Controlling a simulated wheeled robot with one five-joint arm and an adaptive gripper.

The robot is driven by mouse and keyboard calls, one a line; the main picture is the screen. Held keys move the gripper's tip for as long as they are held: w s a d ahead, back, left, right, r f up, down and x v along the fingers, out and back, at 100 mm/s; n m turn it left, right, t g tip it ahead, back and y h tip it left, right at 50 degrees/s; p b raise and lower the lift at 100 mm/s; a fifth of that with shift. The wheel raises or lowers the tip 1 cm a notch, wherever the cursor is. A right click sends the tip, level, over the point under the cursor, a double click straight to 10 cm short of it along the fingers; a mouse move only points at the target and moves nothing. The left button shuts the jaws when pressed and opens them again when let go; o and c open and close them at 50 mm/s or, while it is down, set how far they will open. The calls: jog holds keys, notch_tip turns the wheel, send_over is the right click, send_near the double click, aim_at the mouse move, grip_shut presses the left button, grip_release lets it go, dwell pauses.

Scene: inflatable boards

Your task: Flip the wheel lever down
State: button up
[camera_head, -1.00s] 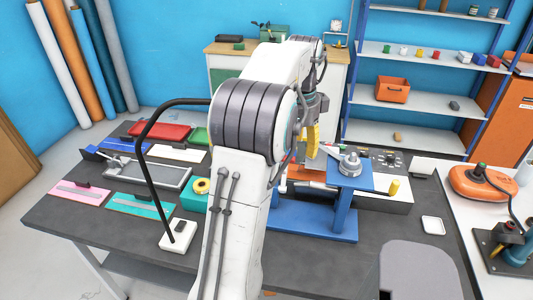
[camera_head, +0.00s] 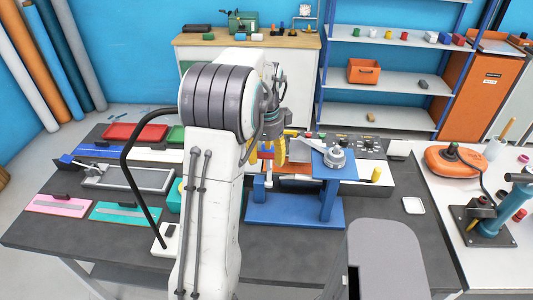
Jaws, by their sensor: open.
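A blue stand (camera_head: 328,190) on the dark table carries a round grey wheel hub (camera_head: 335,158). A thin pale lever (camera_head: 311,144) reaches from the hub toward the upper left. My gripper (camera_head: 267,156) has two yellow fingers, spread apart and pointing down. It is open and appears empty, to the left of the lever and hub. No contact with the lever shows. My white arm hides part of the table left of the stand, and the area just below the fingertips is crowded and hard to make out.
A white side table (camera_head: 480,255) adjoins at right. The table front is mostly clear.

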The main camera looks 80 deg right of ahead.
jog(key=shift+f, duration=0.75)
grip_shut()
